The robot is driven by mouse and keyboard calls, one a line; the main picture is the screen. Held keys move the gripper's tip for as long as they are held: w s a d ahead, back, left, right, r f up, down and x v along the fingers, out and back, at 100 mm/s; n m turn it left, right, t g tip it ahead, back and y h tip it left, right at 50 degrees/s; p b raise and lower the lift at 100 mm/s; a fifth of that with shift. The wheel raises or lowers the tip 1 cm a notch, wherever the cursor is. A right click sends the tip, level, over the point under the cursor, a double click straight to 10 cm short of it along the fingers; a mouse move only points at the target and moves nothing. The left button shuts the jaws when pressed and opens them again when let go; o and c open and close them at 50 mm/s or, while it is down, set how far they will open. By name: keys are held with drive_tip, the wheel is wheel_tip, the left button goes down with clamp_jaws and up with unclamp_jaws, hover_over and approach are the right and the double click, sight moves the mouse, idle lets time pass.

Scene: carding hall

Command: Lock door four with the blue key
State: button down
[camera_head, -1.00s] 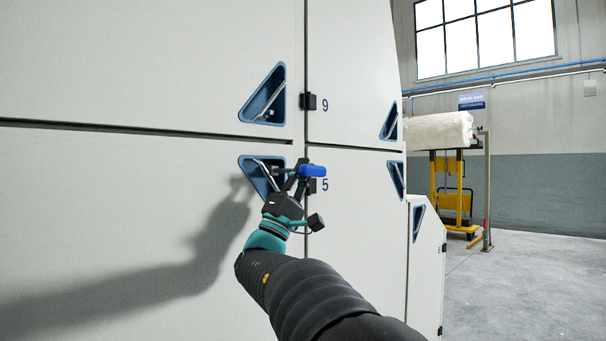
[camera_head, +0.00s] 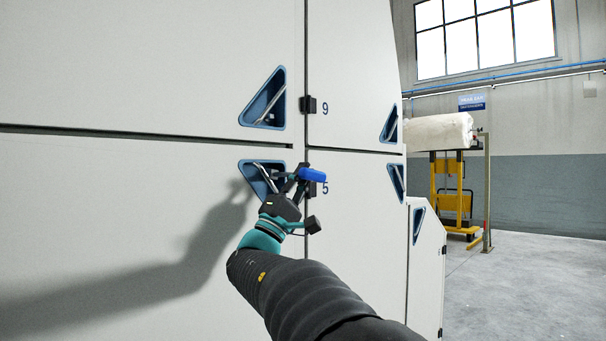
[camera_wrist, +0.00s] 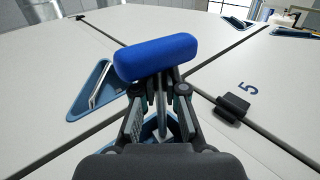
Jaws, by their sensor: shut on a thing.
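The blue key shows as a rounded blue grip (camera_head: 312,175), larger in the wrist view (camera_wrist: 155,57). My gripper (camera_wrist: 160,92) is shut on the key, its two fingers closed in below the blue grip. In the head view my gripper (camera_head: 297,180) is in front of the seam between the lower left door (camera_head: 120,230) and the door marked 5. The lower left door shows no number; its triangular blue handle recess (camera_head: 255,177) is partly behind my gripper. The key's tip and any keyhole are hidden, so contact cannot be told.
A black block (camera_wrist: 232,107) sits at the seam beside the number 5. Another black block (camera_head: 308,104) is beside the number 9 above. More recessed handles (camera_head: 389,123) are to the right. A yellow stand (camera_head: 452,195) with a white roll is farther back, with clear floor before it.

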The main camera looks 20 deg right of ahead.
idle(0.3)
drive_tip(key=shift+s+d+b, duration=0.25)
drive_tip(key=shift+s+b, duration=0.05)
drive_tip(key=shift+s, duration=0.4)
drive_tip(key=shift+s+d+b, duration=0.25)
drive_tip(key=shift+s, duration=0.45)
drive_tip(key=s+d, duration=0.2)
drive_tip(key=s, duration=0.3)
drive_tip(key=shift+s, duration=0.4)
